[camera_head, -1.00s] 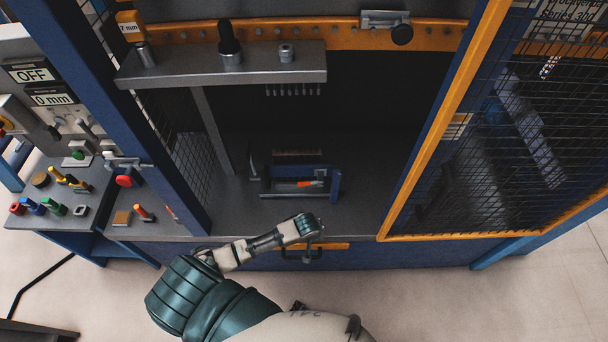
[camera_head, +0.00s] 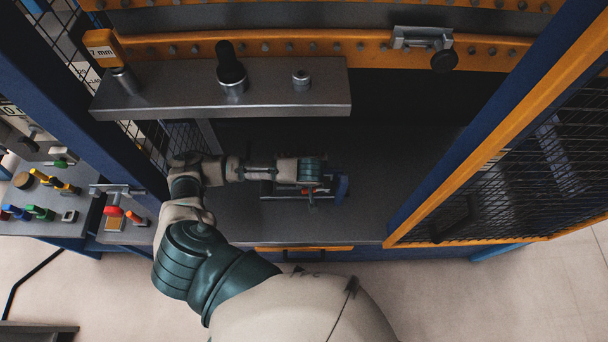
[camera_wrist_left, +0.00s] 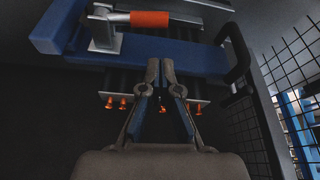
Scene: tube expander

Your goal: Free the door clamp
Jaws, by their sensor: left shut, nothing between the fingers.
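A clamp with an orange-red handle (camera_wrist_left: 150,18) and a metal bracket sits on a blue bar (camera_wrist_left: 195,55) in the left wrist view. In the head view this blue-framed fixture (camera_head: 341,188) stands on the grey bed inside the machine, partly hidden by my left arm. My left gripper (camera_wrist_left: 160,66) is shut and empty, its fingertips at the near edge of the blue bar; I cannot tell whether they touch. In the head view the gripper (camera_head: 311,196) is small and partly hidden. The mesh door (camera_head: 515,165) stands open at the right. My right gripper is out of view.
A grey shelf (camera_head: 180,92) with a black knob (camera_head: 230,70) overhangs the bed. A latch with a round black knob (camera_head: 444,60) sits on the upper orange rail. The bed's right side is clear.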

